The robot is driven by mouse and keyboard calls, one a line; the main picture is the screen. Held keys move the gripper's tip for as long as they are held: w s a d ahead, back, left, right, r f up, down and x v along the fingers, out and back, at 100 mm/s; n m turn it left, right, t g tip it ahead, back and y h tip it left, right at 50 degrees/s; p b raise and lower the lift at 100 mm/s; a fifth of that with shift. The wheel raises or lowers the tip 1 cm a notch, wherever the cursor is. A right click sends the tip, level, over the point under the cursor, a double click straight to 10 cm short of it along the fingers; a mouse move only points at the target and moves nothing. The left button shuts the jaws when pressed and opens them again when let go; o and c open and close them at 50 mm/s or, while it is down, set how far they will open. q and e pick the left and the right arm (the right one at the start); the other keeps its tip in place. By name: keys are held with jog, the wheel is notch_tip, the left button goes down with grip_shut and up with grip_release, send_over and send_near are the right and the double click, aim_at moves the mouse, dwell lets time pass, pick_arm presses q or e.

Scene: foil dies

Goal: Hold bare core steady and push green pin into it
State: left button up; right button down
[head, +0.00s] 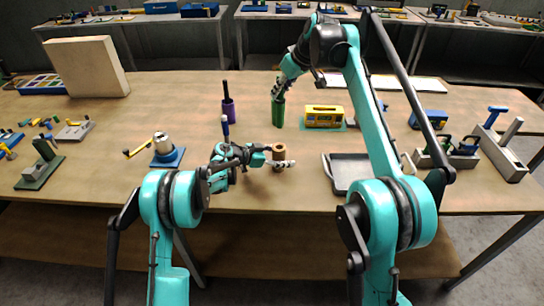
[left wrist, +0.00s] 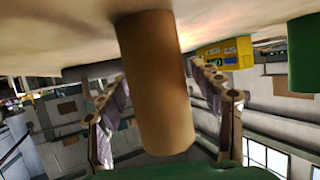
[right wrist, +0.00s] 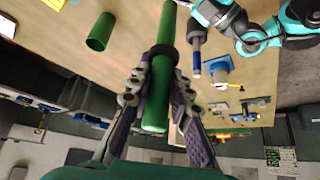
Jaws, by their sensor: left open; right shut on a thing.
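The bare core (head: 279,151) is a short brown cylinder standing on the table. In the left wrist view the core (left wrist: 157,85) fills the space between the spread fingers of my left gripper (left wrist: 165,92). That gripper is open around it, with gaps at the sides. My right gripper (right wrist: 156,96) is shut on the green pin (right wrist: 154,112), a long green rod. In the head view my right gripper (head: 281,90) is beyond the core, above or beside the green holder (head: 278,116). The holder (right wrist: 100,32) is hollow and apart from the pin in the right wrist view.
A purple holder (head: 229,112) with a dark rod stands left of the green one. A yellow box (head: 324,116) stands to its right. A grey tray (head: 350,176) lies right of the core. A blue-based fixture (head: 166,154) stands left of my left gripper.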

pick_arm(q)
jog(key=shift+x, duration=0.95)
jog(key=shift+c, duration=0.4)
jog(key=c, duration=1.3)
jog(key=shift+c, duration=0.2)
